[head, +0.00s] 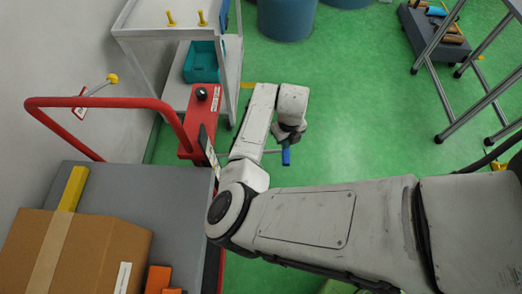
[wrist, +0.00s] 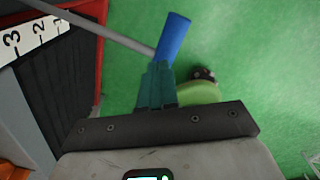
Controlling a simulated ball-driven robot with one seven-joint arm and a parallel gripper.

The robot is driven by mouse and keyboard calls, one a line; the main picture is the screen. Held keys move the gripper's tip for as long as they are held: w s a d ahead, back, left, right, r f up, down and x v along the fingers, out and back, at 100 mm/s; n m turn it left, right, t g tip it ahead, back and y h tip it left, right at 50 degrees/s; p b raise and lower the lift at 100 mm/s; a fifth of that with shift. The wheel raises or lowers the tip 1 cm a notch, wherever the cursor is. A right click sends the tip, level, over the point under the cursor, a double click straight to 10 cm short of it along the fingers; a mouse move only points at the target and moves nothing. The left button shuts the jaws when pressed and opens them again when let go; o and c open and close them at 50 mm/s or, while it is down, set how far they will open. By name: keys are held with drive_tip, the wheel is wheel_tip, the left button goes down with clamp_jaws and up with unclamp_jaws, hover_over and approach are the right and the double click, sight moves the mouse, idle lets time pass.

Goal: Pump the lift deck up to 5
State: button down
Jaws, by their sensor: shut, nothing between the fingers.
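The lift cart has a grey deck (head: 180,185) at the left and a red pump housing (head: 186,145) with a black knob (head: 202,93). A grey pump lever (wrist: 105,32) ends in a blue grip (wrist: 173,38), which also shows in the head view (head: 286,156). A white number scale (wrist: 35,35) shows 3, 2 and 1 in the wrist view; its pointer is not clear. My gripper (wrist: 157,68) is shut with teal fingers. Its tips lie at the lower end of the blue grip in the picture; touching cannot be told. In the head view my arm hides part of the deck's right side.
A cardboard box (head: 95,250) and a yellow block (head: 73,188) sit on the deck. A red rail (head: 100,102) arches over the cart. A white trolley (head: 150,32) with a teal bin (head: 203,62) stands behind.

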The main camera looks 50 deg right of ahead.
wheel_tip(320, 180, down, 14)
drive_tip(key=b, duration=1.1)
drive_tip(key=shift+w+a+f+b, duration=0.2)
drive_tip(key=shift+w+a+b, duration=0.1)
drive_tip(key=shift+w, duration=0.05)
idle(0.4)
idle(0.4)
drive_tip(key=r+p, duration=0.8)
drive_tip(key=r, duration=0.1)
drive_tip(key=r+p, duration=0.4)
drive_tip(key=r, duration=0.1)
drive_tip(key=shift+s+d+r, duration=0.2)
drive_tip(key=shift+s+d, duration=0.15)
drive_tip(key=shift+s, duration=0.05)
drive_tip(key=shift+f, duration=0.1)
wheel_tip(320, 180, down, 10)
drive_tip(key=b, duration=0.8)
drive_tip(key=shift+w+a, duration=0.25)
drive_tip(key=shift+w, duration=0.05)
idle(0.4)
drive_tip(key=r+p, duration=0.2)
drive_tip(key=r, duration=0.1)
drive_tip(key=r+p, duration=0.6)
drive_tip(key=r, duration=0.1)
drive_tip(key=shift+s+d+r, duration=0.1)
drive_tip(key=shift+s+d, duration=0.15)
drive_tip(key=shift+s, duration=0.05)
